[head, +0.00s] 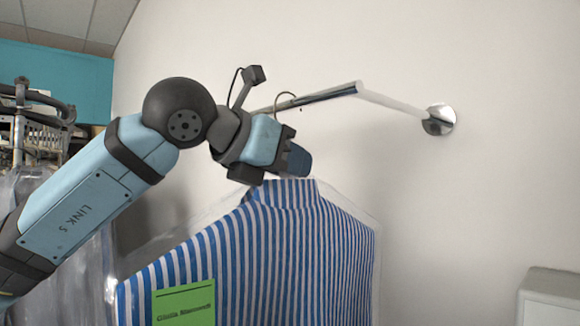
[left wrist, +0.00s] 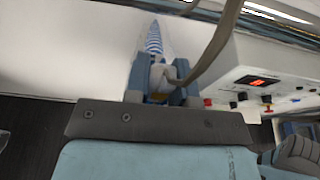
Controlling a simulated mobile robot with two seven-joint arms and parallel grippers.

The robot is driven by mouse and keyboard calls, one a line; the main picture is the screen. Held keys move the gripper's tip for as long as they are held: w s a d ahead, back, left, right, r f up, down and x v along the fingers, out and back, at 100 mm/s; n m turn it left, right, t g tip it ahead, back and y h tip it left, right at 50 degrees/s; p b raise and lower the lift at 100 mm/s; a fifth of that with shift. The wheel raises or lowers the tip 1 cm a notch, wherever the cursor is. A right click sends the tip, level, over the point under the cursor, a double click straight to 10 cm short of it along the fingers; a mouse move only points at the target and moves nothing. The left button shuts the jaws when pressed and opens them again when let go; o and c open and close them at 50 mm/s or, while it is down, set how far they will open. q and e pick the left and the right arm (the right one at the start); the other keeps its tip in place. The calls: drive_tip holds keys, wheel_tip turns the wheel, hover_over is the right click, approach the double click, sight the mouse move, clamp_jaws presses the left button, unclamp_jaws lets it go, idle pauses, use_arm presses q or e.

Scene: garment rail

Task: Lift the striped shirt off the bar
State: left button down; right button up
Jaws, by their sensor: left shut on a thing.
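The striped shirt (head: 290,245), blue and white under a clear plastic cover, hangs upright below my left gripper (head: 290,157). A green tag (head: 184,303) is on its front. My left gripper is shut on the neck of its hanger, just above the collar; the fingers hide the grip itself in the head view. The hanger hook (head: 285,95) arches at the chrome bar (head: 330,94); I cannot tell whether it rests on it. In the left wrist view the hook (left wrist: 215,45) curves up from between the fingers (left wrist: 161,82), with a strip of the shirt (left wrist: 154,40) beyond. My right gripper is out of view.
The bar bends and meets the wall at a round chrome flange (head: 439,119). Other plastic-covered garments (head: 75,240) hang at the left. A pale cabinet (head: 550,297) stands at the lower right. A white panel with a red display (left wrist: 258,80) shows in the wrist view.

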use_arm(q)
drive_tip(key=shift+r+p, duration=0.3)
drive_tip(key=shift+r, duration=1.05)
drive_tip(key=shift+a, duration=0.1)
drive_tip(key=shift+s+a+f+b, duration=0.1)
drive_tip(key=shift+s+a+b, duration=0.25)
drive_tip(key=shift+b, duration=0.1)
drive_tip(key=shift+s+a+b, duration=0.7)
drive_tip(key=shift+a, duration=0.3)
drive_tip(key=shift+s+a+b, duration=0.65)
drive_tip(key=shift+s+a, duration=0.15)
drive_tip(key=shift+a, duration=0.25)
drive_tip(key=shift+s+a, duration=0.25)
drive_tip(key=shift+a, duration=0.1)
